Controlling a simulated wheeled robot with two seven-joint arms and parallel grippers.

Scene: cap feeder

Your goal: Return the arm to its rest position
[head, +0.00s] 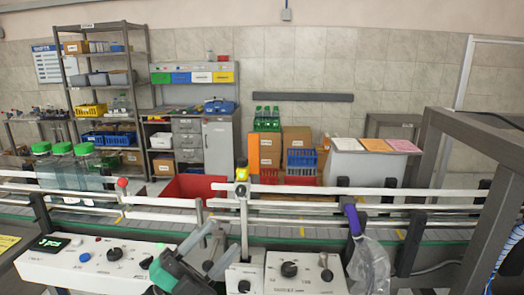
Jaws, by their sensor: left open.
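My left gripper (219,247) is in the lower middle of the head view, over the white control panel (92,262) at the near side of the conveyor. Its grey fingers are apart, pointing up and to the right, and I see nothing between them. The dark gripper body hides part of the panel. My right gripper is not in view.
The conveyor (330,241) with white guide rails crosses the view behind the panel. Several green-capped bottles (62,167) stand at its left. A second knob panel (300,275) and a clear plastic bag (370,265) are right of the gripper. A grey frame (488,220) stands at far right.

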